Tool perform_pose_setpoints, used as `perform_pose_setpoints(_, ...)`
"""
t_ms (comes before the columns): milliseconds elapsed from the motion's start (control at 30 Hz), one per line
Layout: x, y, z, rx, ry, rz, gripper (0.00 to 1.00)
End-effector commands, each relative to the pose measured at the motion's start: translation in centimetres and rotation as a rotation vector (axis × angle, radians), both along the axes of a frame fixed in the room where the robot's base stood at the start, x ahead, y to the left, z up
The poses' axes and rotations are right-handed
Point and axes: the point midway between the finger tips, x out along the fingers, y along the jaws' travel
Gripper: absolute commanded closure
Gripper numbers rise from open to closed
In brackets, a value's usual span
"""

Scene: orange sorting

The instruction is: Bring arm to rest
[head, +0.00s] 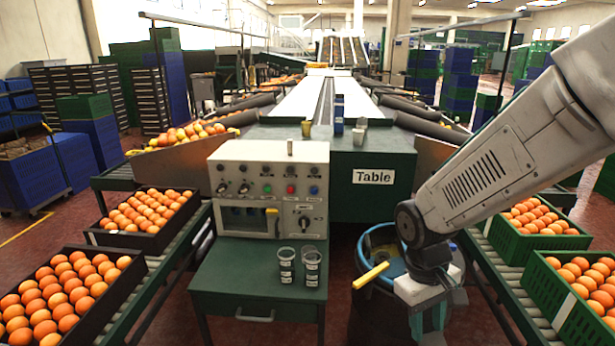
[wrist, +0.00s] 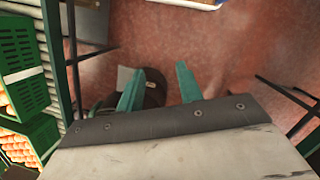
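My arm reaches in from the upper right of the head view and bends down at the wrist. My gripper (head: 428,320) points down in front of a blue round bin (head: 372,240), over the aisle between the machine and the right conveyor. The wrist view shows the two teal fingers of my gripper (wrist: 158,86) spread apart. Only the reddish floor (wrist: 225,60) and part of a dark round object (wrist: 154,90) show between them. I see nothing held. The lower fingertips are cut off or hard to see in the head view.
A control panel (head: 262,168) stands above a green stand (head: 245,285) with cups (head: 311,268). Black orange-filled crates (head: 62,254) line the left conveyor; green crates (head: 510,245) line the right one. A yellow bar (head: 370,275) is close left of my wrist.

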Motion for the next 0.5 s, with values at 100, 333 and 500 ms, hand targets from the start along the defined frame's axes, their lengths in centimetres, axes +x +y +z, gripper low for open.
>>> perform_pose_setpoints(100, -3.5, -1.2, 4.3, 0.007, 0.002, -0.106, 0.64)
perform_pose_setpoints(333, -9.9, -2.6, 10.1, 0.047, -0.028, -0.26, 0.64)
perform_pose_setpoints(500, -13.0, -3.2, 12.9, 0.094, -0.133, -0.319, 0.64)
